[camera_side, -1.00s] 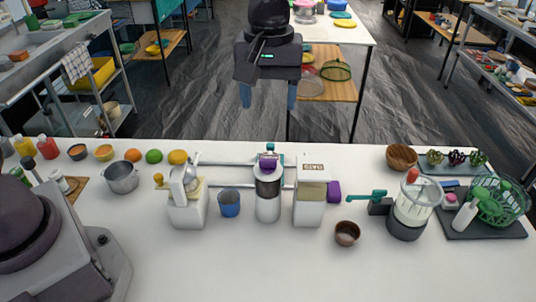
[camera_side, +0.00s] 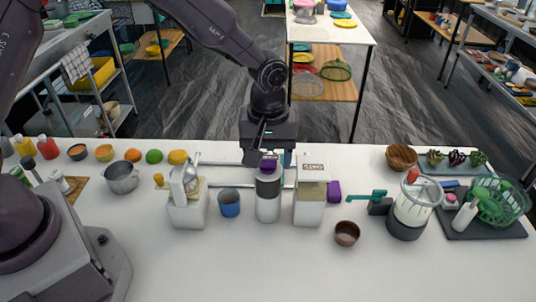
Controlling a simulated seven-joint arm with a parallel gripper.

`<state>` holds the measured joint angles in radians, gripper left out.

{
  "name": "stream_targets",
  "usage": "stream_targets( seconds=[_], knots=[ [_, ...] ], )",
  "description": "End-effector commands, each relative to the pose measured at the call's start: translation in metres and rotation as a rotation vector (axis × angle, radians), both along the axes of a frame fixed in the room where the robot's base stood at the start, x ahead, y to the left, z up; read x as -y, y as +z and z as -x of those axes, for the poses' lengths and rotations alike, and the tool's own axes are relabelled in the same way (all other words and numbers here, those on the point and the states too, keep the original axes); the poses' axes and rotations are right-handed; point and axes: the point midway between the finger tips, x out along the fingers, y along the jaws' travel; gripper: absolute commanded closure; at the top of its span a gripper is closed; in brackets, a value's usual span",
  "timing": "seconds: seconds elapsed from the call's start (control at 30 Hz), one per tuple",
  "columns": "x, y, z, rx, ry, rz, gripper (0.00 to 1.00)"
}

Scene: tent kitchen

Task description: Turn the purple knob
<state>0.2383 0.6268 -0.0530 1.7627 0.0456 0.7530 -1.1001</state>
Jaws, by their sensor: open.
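A purple knob (camera_side: 334,191) sticks out from the right side of a white box-shaped device (camera_side: 310,203). A second purple part (camera_side: 268,163) sits on top of the white cylindrical device (camera_side: 268,203) to its left. My gripper (camera_side: 270,159) points down over the cylindrical device, at the height of its purple top in the picture. Its fingers are apart, one on each side of that top. The fingertips are partly hidden, and I cannot tell whether they touch it.
A blue cup (camera_side: 229,203) and a white device with a yellow knob (camera_side: 187,203) stand to the left. A teal-handled device (camera_side: 372,201), a brown bowl (camera_side: 347,233) and a blender-like jar (camera_side: 412,212) stand to the right. The front of the table is clear.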

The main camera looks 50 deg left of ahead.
Motion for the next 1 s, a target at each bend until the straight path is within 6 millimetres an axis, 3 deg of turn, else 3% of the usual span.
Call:
stream_targets(
  seconds=[0.23, 0.4, 0.47, 0.77, 1.0],
  knots=[
    [-0.0001, -0.0006, 0.0001, 0.0, 0.0, 0.0, 0.38],
    [-0.0001, -0.0004, 0.0001, 0.0, 0.0, 0.0, 0.77],
    [-0.0001, -0.0004, 0.0001, 0.0, 0.0, 0.0, 0.88],
    [-0.0001, -0.0001, 0.0001, 0.0, -0.029, 0.0, 0.88],
    [-0.0001, 0.0001, 0.0001, 0.0, -0.154, 0.0, 0.88]
  ],
)
